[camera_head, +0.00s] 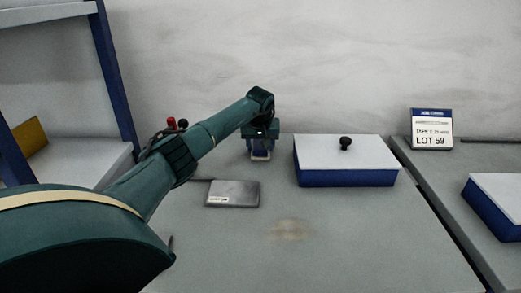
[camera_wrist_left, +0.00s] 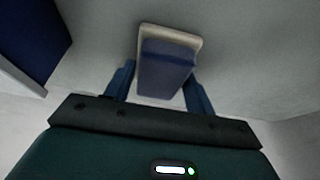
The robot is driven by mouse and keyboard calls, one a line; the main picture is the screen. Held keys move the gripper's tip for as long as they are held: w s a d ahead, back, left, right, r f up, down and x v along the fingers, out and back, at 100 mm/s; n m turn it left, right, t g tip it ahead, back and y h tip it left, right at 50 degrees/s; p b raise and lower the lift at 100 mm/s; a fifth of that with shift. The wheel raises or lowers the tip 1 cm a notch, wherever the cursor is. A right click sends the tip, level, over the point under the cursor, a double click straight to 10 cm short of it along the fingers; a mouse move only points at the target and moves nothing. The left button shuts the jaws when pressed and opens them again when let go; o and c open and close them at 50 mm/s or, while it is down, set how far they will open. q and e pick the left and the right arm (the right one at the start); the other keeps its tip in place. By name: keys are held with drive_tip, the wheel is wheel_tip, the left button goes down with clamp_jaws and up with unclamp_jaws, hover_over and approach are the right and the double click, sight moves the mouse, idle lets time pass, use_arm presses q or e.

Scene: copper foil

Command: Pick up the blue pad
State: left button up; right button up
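The blue pad (camera_wrist_left: 165,72) shows in the left wrist view between the two fingers of my left gripper (camera_wrist_left: 160,88). A pale beige piece (camera_wrist_left: 169,31) edges its far end. In the head view my left gripper (camera_head: 261,146) points down at the back of the grey table, left of a white-topped blue box. A small part of the pad (camera_head: 261,154) shows just below it. The fingers stand on either side of the pad, close to its edges. I cannot tell whether they press on it. My right gripper is not in view.
A white-topped blue box (camera_head: 346,178) with a black knob stands to the right. A flat grey metal plate (camera_head: 232,194) lies nearer on the table (camera_head: 340,240). A lot sign (camera_head: 431,129) and another box (camera_head: 500,207) stand further right. Shelves (camera_head: 62,110) rise at left.

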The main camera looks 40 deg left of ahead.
sight(260, 144)
use_arm(q)
drive_tip(key=c, duration=0.5)
drive_tip(key=shift+o, duration=0.2)
wheel_tip(260, 144, up, 10)
drive_tip(key=shift+r, duration=0.1)
drive_tip(key=o, duration=0.4)
drive_tip(key=shift+c, duration=1.3)
